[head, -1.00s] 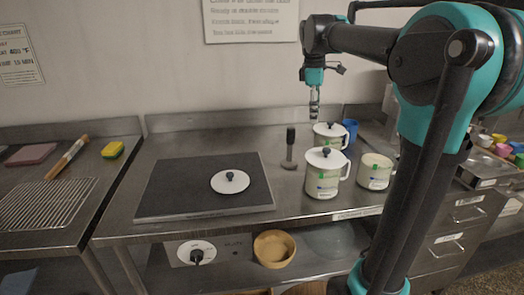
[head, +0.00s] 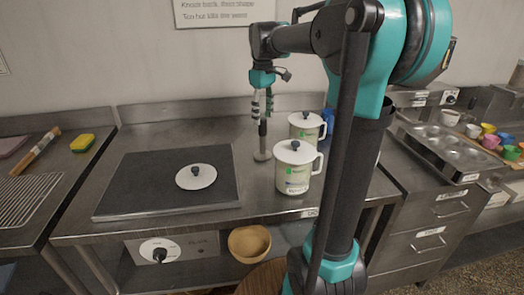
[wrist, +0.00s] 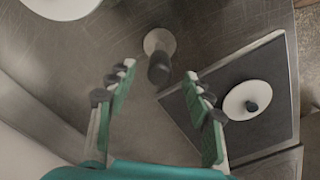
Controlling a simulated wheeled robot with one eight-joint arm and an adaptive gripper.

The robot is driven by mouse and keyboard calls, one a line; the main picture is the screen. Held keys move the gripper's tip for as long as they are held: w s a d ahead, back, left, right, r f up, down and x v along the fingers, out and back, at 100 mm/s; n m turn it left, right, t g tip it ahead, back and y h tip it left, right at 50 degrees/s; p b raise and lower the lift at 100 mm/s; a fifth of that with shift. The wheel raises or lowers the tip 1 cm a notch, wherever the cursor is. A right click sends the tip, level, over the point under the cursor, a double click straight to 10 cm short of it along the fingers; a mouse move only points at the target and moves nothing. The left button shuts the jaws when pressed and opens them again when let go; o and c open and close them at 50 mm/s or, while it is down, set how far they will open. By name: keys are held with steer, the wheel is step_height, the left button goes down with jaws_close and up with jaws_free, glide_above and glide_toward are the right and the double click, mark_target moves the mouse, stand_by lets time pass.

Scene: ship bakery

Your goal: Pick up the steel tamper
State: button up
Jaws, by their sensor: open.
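The steel tamper (head: 262,148) stands upright on the steel counter, with a dark handle on top and a round steel base. In the wrist view its dark handle (wrist: 159,70) and pale round base (wrist: 158,40) show between and just beyond the fingertips. My gripper (head: 262,104) points down right over the tamper in the head view. It also shows in the wrist view (wrist: 158,80), with its two green-padded fingers spread wide and nothing held. I cannot tell whether a finger touches the handle.
Two white lidded mugs, the nearer (head: 293,172) and the farther (head: 302,128), stand close right of the tamper. A dark hot plate (head: 135,185) bearing a white lid (head: 197,180) lies to the left. Bare counter lies between plate and tamper.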

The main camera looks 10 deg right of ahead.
mark_target(263, 133)
steer(key=shift+f, duration=3.9)
steer(key=shift+c, duration=0.3)
jaws_close()
